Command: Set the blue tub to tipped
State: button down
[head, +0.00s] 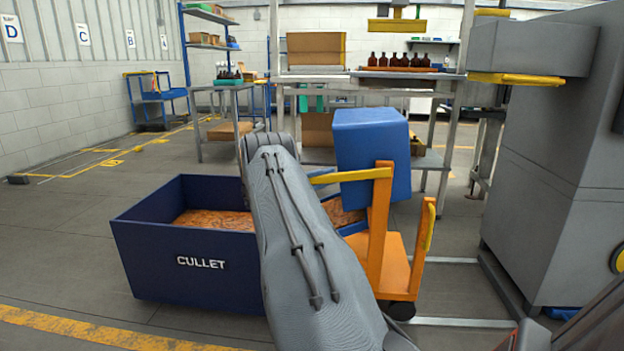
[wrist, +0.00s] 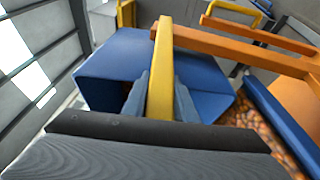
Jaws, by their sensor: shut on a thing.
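The blue tub (head: 372,150) hangs high on an orange tipping frame (head: 379,230), beside and partly over the cullet bin. A yellow bar (head: 350,176) runs from the orange frame across the front of the tub. In the wrist view, my gripper (wrist: 160,98) is shut on this yellow bar (wrist: 161,65), with the blue tub (wrist: 115,62) behind it on both sides. In the head view my arm hides the gripper.
A dark blue bin marked CULLET (head: 190,262), holding amber pieces, stands left of the frame, partly behind my arm. A large grey machine (head: 545,170) stands at the right. Benches with amber bottles (head: 400,60) stand behind. Floor at left is open.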

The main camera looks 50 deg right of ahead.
jog(key=shift+s+d+f, duration=0.1)
jog(key=shift+f, duration=0.05)
jog(key=c, duration=1.4)
grip_release()
jog(key=shift+s+d, duration=0.1)
jog(key=shift+c, duration=0.2)
jog(key=shift+w+a, duration=0.2)
jog(key=v, duration=0.7)
jog(key=shift+w+a, duration=0.15)
jog(key=shift+a, duration=0.1)
jog(key=shift+f, duration=0.1)
